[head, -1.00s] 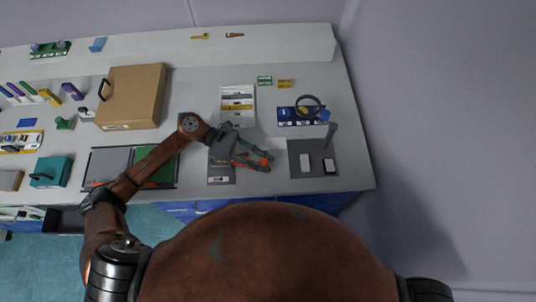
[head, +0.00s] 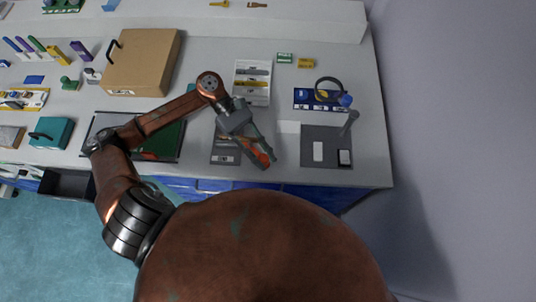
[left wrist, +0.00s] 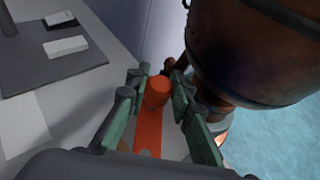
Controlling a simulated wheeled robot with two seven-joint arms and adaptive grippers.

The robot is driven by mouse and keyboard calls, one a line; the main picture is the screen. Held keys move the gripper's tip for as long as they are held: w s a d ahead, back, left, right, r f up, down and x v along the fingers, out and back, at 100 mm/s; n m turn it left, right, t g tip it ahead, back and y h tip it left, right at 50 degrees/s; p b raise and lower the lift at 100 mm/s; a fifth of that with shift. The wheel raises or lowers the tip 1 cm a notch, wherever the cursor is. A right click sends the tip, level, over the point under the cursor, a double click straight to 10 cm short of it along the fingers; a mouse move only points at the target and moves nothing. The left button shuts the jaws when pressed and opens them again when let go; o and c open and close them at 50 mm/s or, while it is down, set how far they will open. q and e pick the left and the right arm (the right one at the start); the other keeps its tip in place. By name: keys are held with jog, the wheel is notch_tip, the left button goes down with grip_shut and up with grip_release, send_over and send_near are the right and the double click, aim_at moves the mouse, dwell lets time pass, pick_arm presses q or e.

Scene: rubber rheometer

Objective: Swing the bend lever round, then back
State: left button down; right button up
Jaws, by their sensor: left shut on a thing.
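The bend lever is an orange bar (left wrist: 148,136) with an upright orange grip at its end, seen in the left wrist view. In the head view, orange (head: 256,157) shows beside my fingers, pointing toward the front edge of the bench. My left gripper (head: 261,148) is shut on the lever's grip; its green finger pads (left wrist: 159,92) stand on both sides of it. A dark grey base plate (head: 222,158) lies just left of the gripper. My gripper and forearm hide much of the bender. My right gripper is not in view.
A grey mat (head: 331,155) with small white blocks lies to the right, with a grey post at its upper edge. A blue holder (head: 310,98) and a printed card (head: 252,83) lie behind. A green-and-grey panel (head: 168,141) is under my left arm. The bench's front edge is close.

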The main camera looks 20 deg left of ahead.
pick_arm(q)
jog(key=shift+s, duration=0.1)
jog(key=c, duration=1.7)
grip_release()
jog(key=shift+o, duration=0.2)
jog(key=shift+a, duration=0.15)
jog(key=v, duration=1.1)
jog(key=shift+w+a+r, duration=0.25)
jog(key=shift+r, duration=0.05)
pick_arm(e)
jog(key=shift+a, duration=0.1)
